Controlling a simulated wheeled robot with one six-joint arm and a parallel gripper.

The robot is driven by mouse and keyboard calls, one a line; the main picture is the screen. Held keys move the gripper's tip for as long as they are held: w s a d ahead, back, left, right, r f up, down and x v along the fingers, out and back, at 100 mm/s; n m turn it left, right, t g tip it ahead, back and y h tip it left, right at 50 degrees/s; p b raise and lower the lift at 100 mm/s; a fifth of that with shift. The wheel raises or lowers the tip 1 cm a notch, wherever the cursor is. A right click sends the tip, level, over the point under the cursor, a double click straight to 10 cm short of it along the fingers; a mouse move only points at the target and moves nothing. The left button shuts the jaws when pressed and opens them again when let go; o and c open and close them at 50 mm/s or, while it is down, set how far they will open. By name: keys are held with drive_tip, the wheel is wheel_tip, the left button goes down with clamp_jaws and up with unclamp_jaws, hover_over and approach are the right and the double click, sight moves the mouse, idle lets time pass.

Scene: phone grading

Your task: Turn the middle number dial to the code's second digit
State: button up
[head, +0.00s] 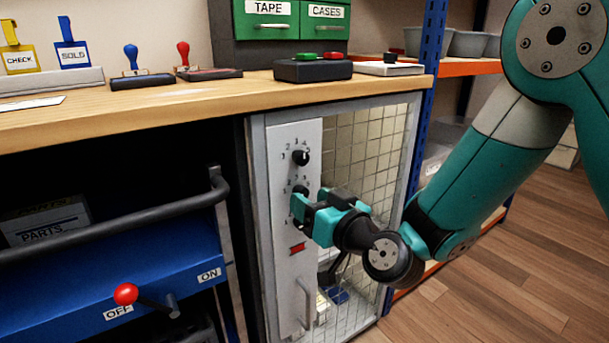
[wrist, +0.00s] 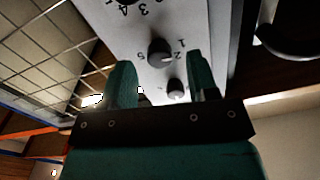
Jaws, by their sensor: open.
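The light door panel (head: 295,140) carries black number dials in a column. The top dial (head: 300,157) is in plain view. The middle dial (head: 300,190) is partly hidden by my gripper (head: 303,205), whose fingers are at the panel beside it. In the wrist view a dark dial, seemingly the middle one (wrist: 160,52), lies between the two spread fingertips (wrist: 160,62), with printed digits around it. I cannot tell whether the fingers touch it, nor read its setting surely. Another dial (wrist: 176,88) shows farther back between the fingers. The code is not readable here.
The cabinet door has wire mesh (head: 375,150) right of the panel, a red marker (head: 297,248) and a vertical handle (head: 304,305). The wooden worktop (head: 200,98) overhangs above. Floor at right is clear.

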drive_tip(key=shift+p+x, duration=0.6)
drive_tip(key=shift+x, duration=0.2)
drive_tip(key=shift+w+a, duration=0.2)
drive_tip(key=shift+w, duration=0.05)
